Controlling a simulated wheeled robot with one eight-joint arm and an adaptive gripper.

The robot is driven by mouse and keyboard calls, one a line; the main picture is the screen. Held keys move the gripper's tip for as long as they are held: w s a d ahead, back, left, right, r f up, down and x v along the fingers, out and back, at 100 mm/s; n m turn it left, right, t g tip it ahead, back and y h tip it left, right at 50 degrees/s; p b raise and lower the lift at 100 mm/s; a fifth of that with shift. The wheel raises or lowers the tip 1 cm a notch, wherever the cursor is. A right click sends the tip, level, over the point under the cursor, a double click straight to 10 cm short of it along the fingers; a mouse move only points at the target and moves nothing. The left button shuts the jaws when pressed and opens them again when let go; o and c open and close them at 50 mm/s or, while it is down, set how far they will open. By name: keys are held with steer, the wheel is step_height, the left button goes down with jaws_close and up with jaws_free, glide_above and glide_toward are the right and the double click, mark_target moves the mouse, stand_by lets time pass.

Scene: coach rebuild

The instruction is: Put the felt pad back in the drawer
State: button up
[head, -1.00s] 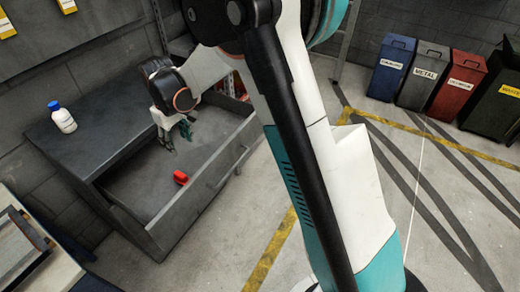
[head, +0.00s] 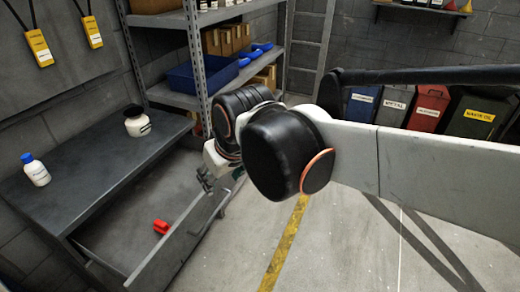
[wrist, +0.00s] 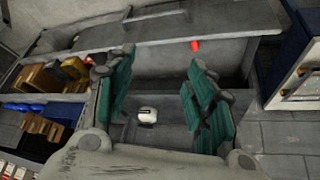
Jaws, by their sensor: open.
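I cannot make out a felt pad in either view. The drawer (head: 175,240) under the dark bench stands open in the head view, with a small red object (head: 160,227) inside. The red object also shows near the top of the wrist view (wrist: 195,45). My gripper (head: 207,180) is near the drawer's far end, partly hidden behind my wrist. In the wrist view its teal fingers (wrist: 160,65) are spread apart with nothing held between them. A white object with a dark label (wrist: 147,115) shows beyond, between the fingers.
A white bottle with a blue cap (head: 36,170) and a white jar with a dark lid (head: 137,121) stand on the bench top (head: 85,165). A metal shelf with a blue bin (head: 200,74) stands behind my arm. Several waste bins (head: 430,105) line the back right. Floor in front is clear.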

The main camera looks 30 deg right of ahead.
steer(key=s+d+f+m+t, duration=0.1)
steer(key=s+d, duration=0.1)
steer(key=s, duration=0.5)
steer(key=shift+d+f+t, duration=0.2)
steer(key=shift+f+t, duration=0.1)
steer(key=shift+f, duration=0.05)
stand_by(0.7)
